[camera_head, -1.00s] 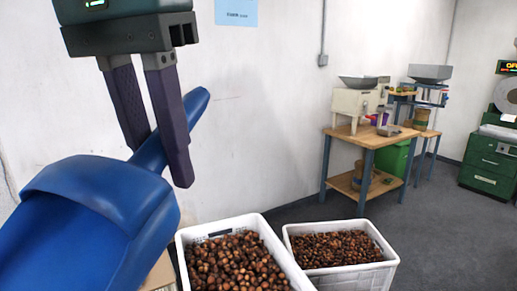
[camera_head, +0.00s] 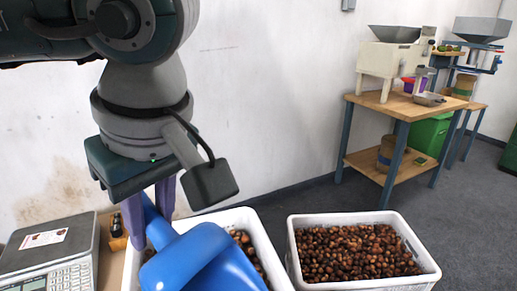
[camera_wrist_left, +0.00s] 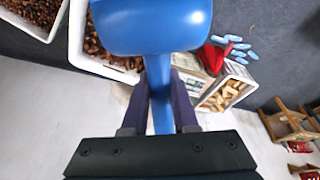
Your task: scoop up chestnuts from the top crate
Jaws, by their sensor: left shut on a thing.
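My left gripper (camera_head: 150,207) is shut on the handle of a blue scoop (camera_head: 205,262), and the scoop also shows in the left wrist view (camera_wrist_left: 152,28). The scoop is over the left white crate (camera_head: 262,232) of chestnuts (camera_head: 245,245) and hides much of it in the head view. I cannot tell whether it touches the nuts. A second white crate (camera_head: 425,262) of chestnuts (camera_head: 355,252) stands to the right. My right gripper is not in view.
A scale (camera_head: 48,255) stands at the lower left. A wooden workbench (camera_head: 405,105) with a machine (camera_head: 388,65) stands at the back right. In the wrist view, a white box of pale items (camera_wrist_left: 225,95) and a red thing (camera_wrist_left: 210,58) lie right of the scoop.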

